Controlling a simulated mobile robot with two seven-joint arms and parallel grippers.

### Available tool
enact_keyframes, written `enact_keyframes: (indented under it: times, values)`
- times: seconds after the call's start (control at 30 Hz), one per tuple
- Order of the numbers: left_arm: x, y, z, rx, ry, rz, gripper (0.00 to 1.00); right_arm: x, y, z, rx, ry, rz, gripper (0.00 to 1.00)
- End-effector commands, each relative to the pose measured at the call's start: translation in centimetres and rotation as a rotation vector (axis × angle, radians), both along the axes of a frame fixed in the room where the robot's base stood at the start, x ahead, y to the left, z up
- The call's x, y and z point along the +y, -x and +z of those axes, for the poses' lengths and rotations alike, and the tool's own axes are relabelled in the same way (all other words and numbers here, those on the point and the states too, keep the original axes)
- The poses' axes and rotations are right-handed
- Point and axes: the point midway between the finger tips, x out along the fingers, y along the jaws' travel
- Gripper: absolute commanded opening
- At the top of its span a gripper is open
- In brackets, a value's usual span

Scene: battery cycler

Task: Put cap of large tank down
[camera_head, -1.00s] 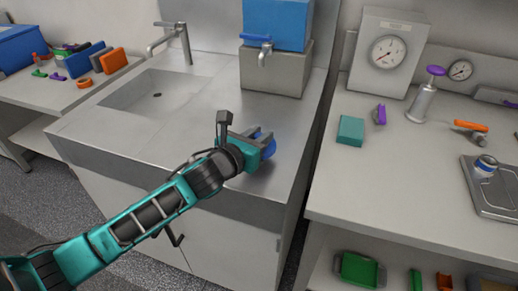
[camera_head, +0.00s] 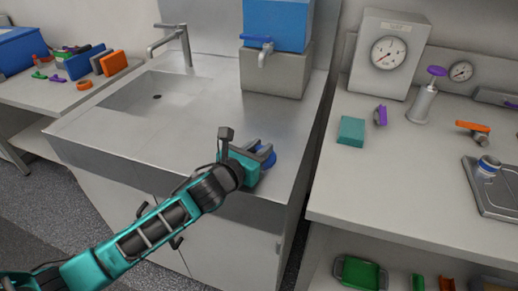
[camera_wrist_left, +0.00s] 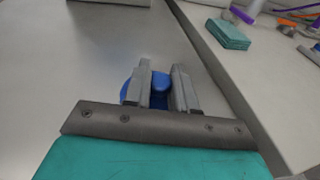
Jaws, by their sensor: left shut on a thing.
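The cap of the large tank is a round blue piece (camera_head: 268,158) at the tip of my left gripper (camera_head: 266,152), over the front right part of the steel sink counter. In the left wrist view the blue cap (camera_wrist_left: 160,85) sits between the two grey fingers of the gripper (camera_wrist_left: 160,80), which are shut on it. The cap is low over the counter; whether it touches the steel I cannot tell. The large blue tank (camera_head: 277,22) stands at the back on a grey block, with a blue-handled tap. My right gripper is not in view.
The steel counter (camera_head: 215,125) around the cap is clear, with a sink basin (camera_head: 150,92) to the left. A gap separates it from the right bench (camera_head: 370,185), which holds a teal block (camera_head: 351,130), a gauge box (camera_head: 388,55) and a metal tray (camera_head: 492,205).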

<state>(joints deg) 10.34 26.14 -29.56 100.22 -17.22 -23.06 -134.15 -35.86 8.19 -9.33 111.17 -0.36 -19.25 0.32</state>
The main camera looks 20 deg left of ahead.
Motion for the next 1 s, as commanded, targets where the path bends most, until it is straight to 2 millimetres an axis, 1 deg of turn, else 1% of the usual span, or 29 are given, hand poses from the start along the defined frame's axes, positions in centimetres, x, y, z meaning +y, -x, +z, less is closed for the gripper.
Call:
enact_keyframes:
  times: [0.03, 0.2, 0.3, 0.53, 0.67, 0.77, 0.87, 1.0]
  values:
    - [0.0, 0.2, -0.9, 0.019, -0.004, 0.001, 0.27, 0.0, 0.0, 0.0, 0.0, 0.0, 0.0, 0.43]
    - [0.0, 0.3, -1.2, 0.025, -0.005, 0.002, 0.43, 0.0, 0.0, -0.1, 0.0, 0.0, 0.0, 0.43]
    - [0.0, 0.3, -1.3, 0.027, -0.005, 0.001, 0.51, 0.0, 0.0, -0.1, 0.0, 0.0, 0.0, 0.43]
    - [-0.1, 0.4, -1.3, 0.029, -0.005, 0.002, 0.51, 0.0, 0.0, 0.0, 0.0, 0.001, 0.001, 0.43]
    - [-0.1, 0.4, 0.0, 0.028, -0.003, 0.002, 0.51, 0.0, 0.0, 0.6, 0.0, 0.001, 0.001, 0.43]
    - [0.4, 1.7, 0.1, 0.028, -0.007, 0.001, 0.51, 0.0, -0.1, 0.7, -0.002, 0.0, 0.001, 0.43]
    - [0.8, 3.6, 0.8, 0.024, -0.007, 0.0, 0.51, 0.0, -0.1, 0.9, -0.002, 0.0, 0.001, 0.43]
    - [1.7, 6.7, 1.6, 0.02, -0.006, 0.001, 0.51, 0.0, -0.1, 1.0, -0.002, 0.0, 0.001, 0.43]
